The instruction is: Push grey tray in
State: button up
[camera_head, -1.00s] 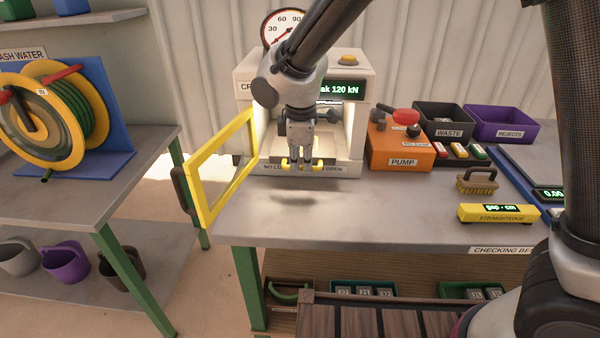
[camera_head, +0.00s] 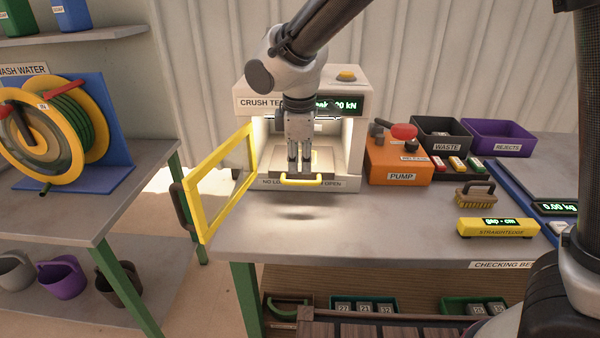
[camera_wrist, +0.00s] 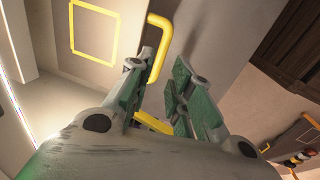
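The grey tray (camera_head: 276,177) sits low in the mouth of the crush tester, with its front edge and yellow handle (camera_head: 301,183) toward me. My gripper (camera_head: 300,170) points down just above and behind the handle bar, over the tray's front part. In the wrist view, a gap shows between its two green-padded fingers (camera_wrist: 166,98). The yellow handle (camera_wrist: 160,48) passes behind them and is partly hidden, so I cannot tell whether they touch it. A yellow square outline (camera_wrist: 93,35) is marked on the tray surface. Nothing is seen held.
The tester's yellow-framed door (camera_head: 209,207) stands swung open at the left. An orange pump box (camera_head: 400,162) with a red-knobbed lever is close on the right. A brush (camera_head: 475,195) and a yellow straightedge (camera_head: 497,226) lie farther right. The bench front is clear.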

notch_tip(320, 180, up, 7)
jog(key=s, duration=0.1)
jog(key=shift+f, duration=0.2)
jog(key=shift+s, duration=0.1)
